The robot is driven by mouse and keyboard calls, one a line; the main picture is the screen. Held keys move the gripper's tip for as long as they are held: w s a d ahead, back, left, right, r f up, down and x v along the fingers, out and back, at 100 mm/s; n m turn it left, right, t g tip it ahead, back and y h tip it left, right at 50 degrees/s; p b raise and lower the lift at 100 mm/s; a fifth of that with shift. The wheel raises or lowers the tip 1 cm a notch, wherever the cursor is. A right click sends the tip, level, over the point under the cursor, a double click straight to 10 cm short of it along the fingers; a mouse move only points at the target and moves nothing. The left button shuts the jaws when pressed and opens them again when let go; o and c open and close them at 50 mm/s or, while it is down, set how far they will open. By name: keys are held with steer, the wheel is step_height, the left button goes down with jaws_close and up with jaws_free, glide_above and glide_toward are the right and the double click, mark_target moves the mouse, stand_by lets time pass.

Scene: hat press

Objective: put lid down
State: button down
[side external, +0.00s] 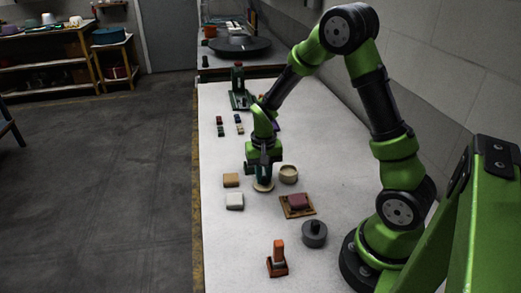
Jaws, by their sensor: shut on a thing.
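A pale wooden round lid (263,187) is under my gripper (263,180), which points down and is shut on it. The lid is flat and level, at or just above the white table; I cannot tell whether it touches. A round wooden pot (288,175) stands close to the right of the lid, and its open top shows. The fingers hide part of the lid's top.
Left are a tan block (231,180) and a white block (235,201). Nearer are a brown tray (288,212) holding a maroon block, a grey knobbed cylinder (314,235) and an orange tool (277,266). Behind stand small coloured blocks (221,126) and a green press (240,98).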

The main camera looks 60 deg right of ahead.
steer(key=shift+f, duration=0.15)
steer(key=c, duration=1.1)
jaws_free()
step_height(320, 180, up, 12)
steer(key=s+a+r+n+t, duration=0.1)
steer(key=s+a+r+t, duration=0.1)
steer(key=s+a+r, duration=0.1)
steer(key=s+a+r+n+t+y, duration=0.1)
steer(key=s+a+r+n+t, duration=0.1)
steer(key=s+a+r, duration=0.2)
steer(key=s+a+r+n+t+y, duration=0.1)
steer(key=s+a+r+n+t, duration=0.1)
steer(key=s+a+r+t, duration=0.1)
steer(key=shift+s+a+r, duration=0.3)
steer(key=shift+s+a, duration=0.25)
steer(key=shift+s, duration=0.15)
steer(key=shift+s+a+r, duration=0.3)
steer(key=shift+s+a, duration=0.2)
steer(key=shift+s, duration=0.2)
